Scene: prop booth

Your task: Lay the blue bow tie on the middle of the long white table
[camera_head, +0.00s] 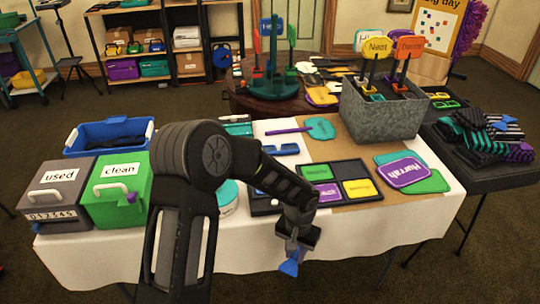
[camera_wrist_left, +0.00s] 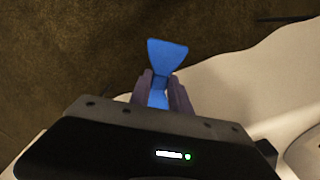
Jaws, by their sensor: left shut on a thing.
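The blue bow tie (camera_head: 289,266) is between the fingers of my left gripper (camera_head: 296,250), which is shut on it. The gripper hangs at the front edge of the long white table (camera_head: 262,240), in front of the cloth in the head view. The wrist view shows brown carpet beyond the bow tie and the white cloth to the right. My right gripper is not in view.
On the table stand a grey "used" box (camera_head: 55,190), a green "clean" box (camera_head: 115,190), a blue bin (camera_head: 110,134), a black tray (camera_head: 340,182) with coloured signs, a grey metal box (camera_head: 380,115) and a purple sign (camera_head: 403,173). A dark table (camera_head: 500,176) with ties stands right.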

